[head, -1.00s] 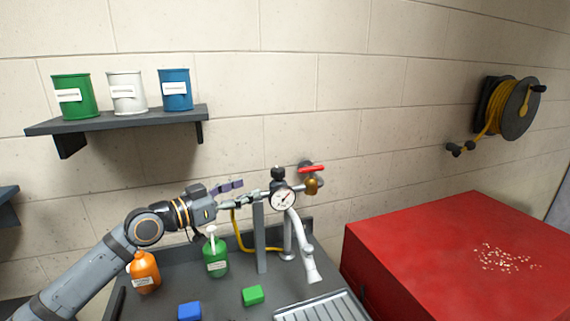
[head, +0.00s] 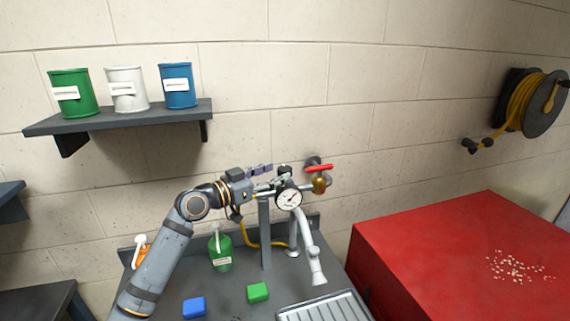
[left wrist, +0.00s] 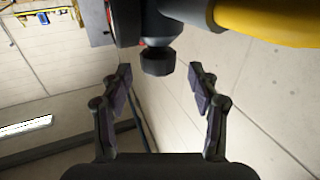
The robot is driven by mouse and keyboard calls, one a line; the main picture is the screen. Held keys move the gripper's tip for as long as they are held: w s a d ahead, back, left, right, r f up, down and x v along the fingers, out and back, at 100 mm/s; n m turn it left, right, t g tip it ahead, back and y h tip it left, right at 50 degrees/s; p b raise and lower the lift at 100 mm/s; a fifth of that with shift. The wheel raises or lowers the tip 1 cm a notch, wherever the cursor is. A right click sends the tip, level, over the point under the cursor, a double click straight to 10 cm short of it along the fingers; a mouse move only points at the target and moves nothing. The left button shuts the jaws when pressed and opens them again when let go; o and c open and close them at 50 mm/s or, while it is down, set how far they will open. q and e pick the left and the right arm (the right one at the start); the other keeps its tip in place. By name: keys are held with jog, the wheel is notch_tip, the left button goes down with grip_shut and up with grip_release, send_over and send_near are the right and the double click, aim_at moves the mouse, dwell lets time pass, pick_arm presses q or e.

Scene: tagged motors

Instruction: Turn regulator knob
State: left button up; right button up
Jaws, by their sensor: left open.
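The black regulator knob (head: 284,169) sits on top of the regulator, just above its round white gauge (head: 289,199), and is partly covered in the head view. My left gripper (head: 270,183) is open beside the knob, reaching in from the left. In the left wrist view the dark knob (left wrist: 157,62) lies between and slightly beyond the spread fingertips of my left gripper (left wrist: 160,78). I see no contact, and the fingers hold nothing. My right gripper is in neither view.
A red valve handle (head: 319,167) is just right of the regulator. A grey post (head: 265,233) and yellow hose (head: 250,240) stand below. A green bottle (head: 220,252), blue block (head: 194,307) and green block (head: 258,292) are on the bench. A red cabinet (head: 430,245) stands right.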

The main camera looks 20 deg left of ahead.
aim_at(279, 172)
pick_arm(q)
jog(key=p+x, duration=0.1)
jog(key=x, duration=0.2)
jog(key=shift+w+d+r, duration=0.15)
jog(key=shift+d, duration=0.05)
jog(key=shift+w+d, duration=0.2)
jog(key=shift+w, duration=0.05)
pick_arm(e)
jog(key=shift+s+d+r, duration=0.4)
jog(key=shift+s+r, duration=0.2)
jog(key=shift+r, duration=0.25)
